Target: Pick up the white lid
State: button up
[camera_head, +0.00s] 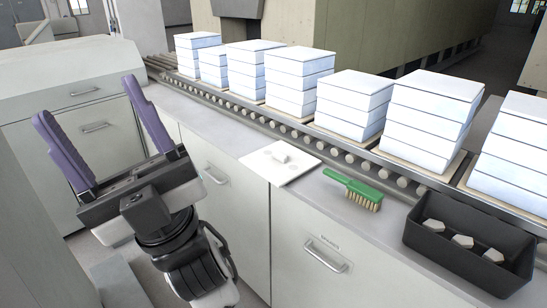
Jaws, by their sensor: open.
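The white lid (285,172) is a flat, light square with a small raised handle on top. It lies on the grey counter (222,127) in front of the roller conveyor, with its left corner near the counter's front edge. My gripper (93,131) is at the left, with two purple fingers spread wide apart and pointing up in the picture. It is open and empty. It is apart from the lid, to its left, in front of the cabinets.
A green brush (352,184) lies right of the lid. A black bin (470,236) holds a few pale pieces at the right. Stacks of white boxes (299,81) stand on boards along the roller conveyor (268,122). The counter left of the lid is clear.

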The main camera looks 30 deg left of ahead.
aim_at(279, 162)
jog(key=u, duration=0.85)
jog(key=i+l, duration=0.15)
jog(key=i, duration=0.25)
jog(key=i+l+u, duration=0.15)
jog(key=i, duration=0.3)
jog(key=i+l, duration=0.15)
jog(key=i, duration=0.25)
